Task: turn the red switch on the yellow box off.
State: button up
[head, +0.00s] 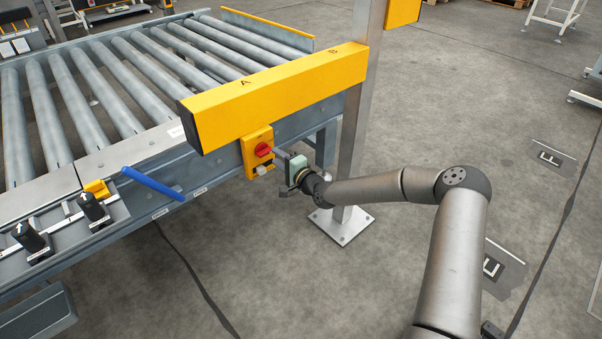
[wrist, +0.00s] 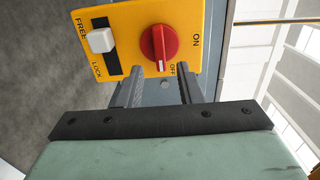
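The yellow box (head: 257,137) is fixed to the conveyor's side, below the yellow beam; it also fills the top of the wrist view (wrist: 135,20). Its round red switch (head: 263,149) shows clearly in the wrist view (wrist: 158,42). My gripper (head: 279,153) faces the box from the right. In the wrist view (wrist: 160,72) its fingers are apart and empty, tips just below the knob. Whether they touch the box is unclear.
A white slider (wrist: 101,40) sits beside the knob, between FREE and LOCK. The yellow beam (head: 275,92) overhangs the box. A metal post (head: 354,120) stands close behind my gripper. The roller conveyor (head: 130,75) extends left; a blue handle (head: 152,183) sticks out there.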

jog(key=p+v, duration=0.3)
jog(key=v, duration=1.1)
jog(key=shift+s+d+r, duration=0.1)
jog(key=s+d+r+n+g+h+p, duration=0.3)
jog(key=s+r+h+p, duration=0.15)
jog(key=r+p, duration=0.3)
jog(key=s+d+r+n+g+h+p, duration=0.35)
jog(key=s+r+p, duration=0.3)
jog(key=r, duration=0.25)
jog(key=s+d+r+n+g+h+p, duration=0.25)
jog(key=s+r+g+p, duration=0.2)
jog(key=r+p, duration=0.35)
jog(key=s+a+r+n+g+p, duration=0.1)
jog(key=s+r+g+p, duration=0.1)
jog(key=s+r+p, duration=0.9)
jog(key=s+r, duration=0.9)
jog(key=r, duration=0.3)
jog(key=shift+r+n+g+h, duration=0.3)
jog(key=shift+r+n+h, duration=0.05)
jog(key=shift+n, duration=0.05)
